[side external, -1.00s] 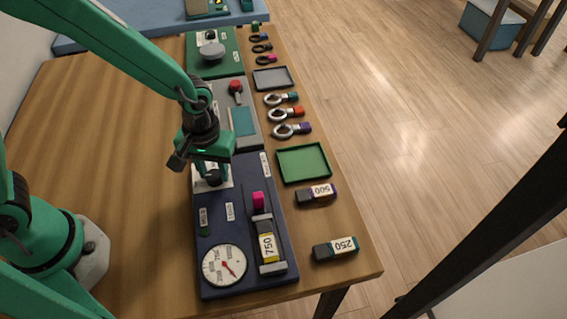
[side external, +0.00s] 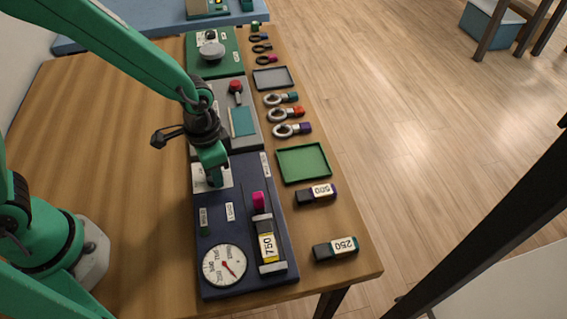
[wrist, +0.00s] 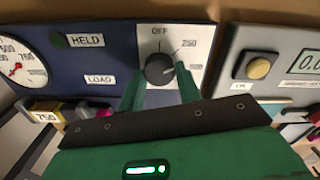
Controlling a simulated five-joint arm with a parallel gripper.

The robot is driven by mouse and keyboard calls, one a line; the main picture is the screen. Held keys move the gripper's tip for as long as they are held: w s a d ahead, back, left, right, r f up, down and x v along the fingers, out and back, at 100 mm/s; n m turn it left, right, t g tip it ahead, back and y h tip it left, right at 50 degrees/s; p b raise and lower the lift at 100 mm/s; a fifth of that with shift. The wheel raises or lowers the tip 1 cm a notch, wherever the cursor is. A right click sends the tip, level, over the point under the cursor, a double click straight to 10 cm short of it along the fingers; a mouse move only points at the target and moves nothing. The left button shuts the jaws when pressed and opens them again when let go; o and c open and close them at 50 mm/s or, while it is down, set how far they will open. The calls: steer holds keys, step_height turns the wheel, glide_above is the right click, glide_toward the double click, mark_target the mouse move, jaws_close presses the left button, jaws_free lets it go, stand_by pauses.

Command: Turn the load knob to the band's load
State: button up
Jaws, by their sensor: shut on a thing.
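The load knob (wrist: 160,69) is a dark round knob on a white dial plate (wrist: 200,40) marked OFF and 250, with another mark below that is hard to read. Its exact pointer setting is unclear. My gripper (wrist: 161,82) is shut on the knob, one finger at each side; in the side view my gripper (side external: 215,180) is low over the plate and hides the knob. The band (side external: 258,202) is magenta at its end, sits in a holder on the blue board (side external: 235,270), and bears a yellow-edged 750 label (side external: 267,247). A round gauge (side external: 224,266) with a red needle is beside it.
Blocks labelled 500 (side external: 318,192) and 250 (side external: 336,248) lie right of the board. A green tray (side external: 303,163), several ring-ended pieces and a grey tray (side external: 272,78) line the table's right edge. The wooden table (side external: 120,150) is clear at left.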

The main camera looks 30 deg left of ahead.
steer(key=m, duration=0.7)
steer(key=shift+r, duration=0.1)
steer(key=m, duration=0.7)
steer(key=shift+s, duration=0.15)
steer(key=o, duration=1)
steer(key=shift+r, duration=3.85)
steer(key=shift+r, duration=0.15)
